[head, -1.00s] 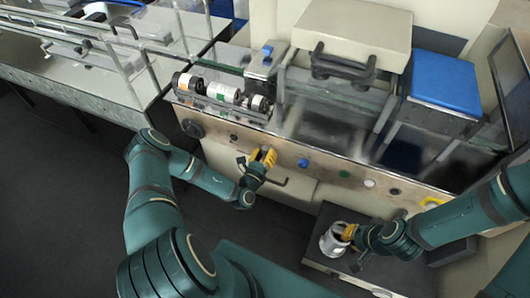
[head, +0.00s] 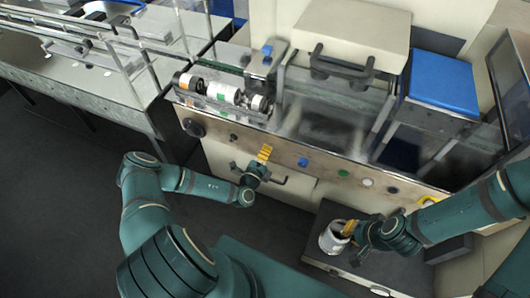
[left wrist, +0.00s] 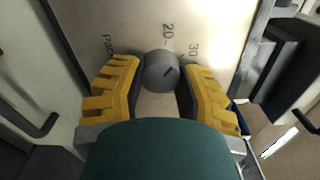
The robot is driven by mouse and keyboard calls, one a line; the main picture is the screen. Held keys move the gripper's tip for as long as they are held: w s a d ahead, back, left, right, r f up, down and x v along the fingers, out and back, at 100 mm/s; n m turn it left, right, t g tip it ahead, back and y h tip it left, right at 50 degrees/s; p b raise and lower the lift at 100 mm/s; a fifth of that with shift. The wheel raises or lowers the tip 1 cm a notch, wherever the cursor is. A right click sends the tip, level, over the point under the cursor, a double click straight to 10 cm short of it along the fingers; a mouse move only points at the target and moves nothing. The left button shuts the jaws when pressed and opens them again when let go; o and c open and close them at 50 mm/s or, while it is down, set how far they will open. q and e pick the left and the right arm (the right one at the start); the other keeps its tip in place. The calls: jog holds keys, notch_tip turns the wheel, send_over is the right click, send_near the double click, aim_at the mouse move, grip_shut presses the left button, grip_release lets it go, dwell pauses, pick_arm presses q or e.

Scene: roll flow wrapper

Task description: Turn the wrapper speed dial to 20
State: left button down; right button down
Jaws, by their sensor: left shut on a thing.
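The round grey speed dial (left wrist: 161,72) sits on a pale panel in the left wrist view. A short dark mark on its face slants up toward the right. The label 20 (left wrist: 168,34) is above the dial, and 30 (left wrist: 193,49) is to the right of it. My left gripper (left wrist: 160,88) is shut on the dial, with one yellow finger on each side. In the head view my left gripper (head: 265,153) is at the front panel and hides the dial. My right gripper (head: 348,228) is at a white can; whether it grips it is unclear.
The white can (head: 332,238) stands on a dark box (head: 318,262) at lower right. A blue button (head: 303,162) and other knobs are on the panel right of my left gripper. Film rolls (head: 222,92) lie above it.

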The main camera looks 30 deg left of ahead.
pick_arm(q)
jog(key=shift+d+n, duration=0.1)
jog(key=shift+n, duration=2.2)
jog(key=c, duration=0.5)
grip_release()
jog(key=shift+w, duration=0.1)
jog(key=shift+c, duration=0.2)
jog(key=s, duration=1.2)
jog(key=shift+d, duration=0.35)
